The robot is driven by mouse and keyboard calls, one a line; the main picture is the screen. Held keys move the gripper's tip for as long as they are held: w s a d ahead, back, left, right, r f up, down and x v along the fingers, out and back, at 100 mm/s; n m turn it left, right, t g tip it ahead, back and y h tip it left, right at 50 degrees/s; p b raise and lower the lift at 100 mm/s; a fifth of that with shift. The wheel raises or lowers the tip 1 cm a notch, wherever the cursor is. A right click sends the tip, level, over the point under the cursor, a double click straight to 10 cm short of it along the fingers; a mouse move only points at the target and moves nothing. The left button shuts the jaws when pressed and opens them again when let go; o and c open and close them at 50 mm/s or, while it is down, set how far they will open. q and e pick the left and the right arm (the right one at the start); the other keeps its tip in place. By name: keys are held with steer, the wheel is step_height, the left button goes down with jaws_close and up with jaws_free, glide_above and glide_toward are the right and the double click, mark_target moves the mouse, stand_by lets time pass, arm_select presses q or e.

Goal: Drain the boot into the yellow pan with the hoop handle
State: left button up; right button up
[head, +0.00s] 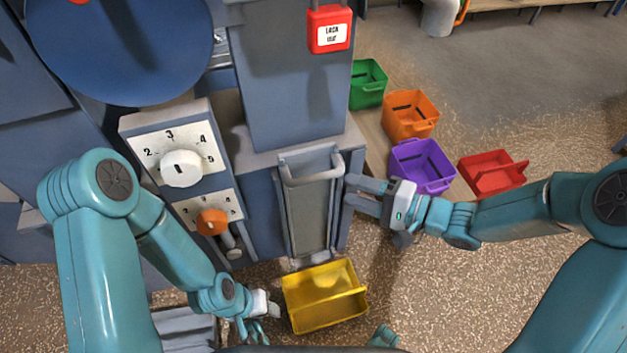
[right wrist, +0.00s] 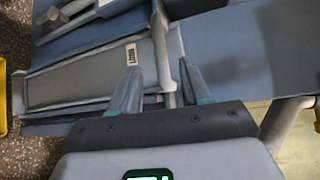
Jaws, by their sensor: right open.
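The boot (head: 265,215) is a blue-grey housing with a pale upright gate panel (head: 312,220) on its front. A grey hoop handle (head: 312,181) spans the panel's top. The yellow pan (head: 325,318) sits on the floor below the panel and looks empty. My right gripper (head: 350,190) is open, just right of the panel and handle. In the right wrist view, the handle's bar (right wrist: 162,45) shows between the spread fingertips (right wrist: 160,83); I cannot tell whether they touch it. My left gripper (head: 262,322) is low, left of the pan; its jaw state is unclear.
Green (head: 368,84), orange (head: 410,116), purple (head: 422,167) and red (head: 492,173) bins stand at right. A numbered dial (head: 181,169) and an orange knob (head: 211,222) are left of the gate. A red lockout tag (head: 328,28) hangs above.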

mark_target(319, 178)
steer(key=b+x, duration=0.1)
steer(key=x, duration=0.3)
steer(key=b+x, duration=0.1)
steer(key=x, duration=0.4)
steer(key=shift+d+f+b, duration=0.1)
steer(key=shift+f+b, duration=0.1)
steer(key=shift+b, duration=0.15)
steer(key=shift+w+a, duration=0.3)
steer(key=shift+a, duration=0.25)
jaws_close()
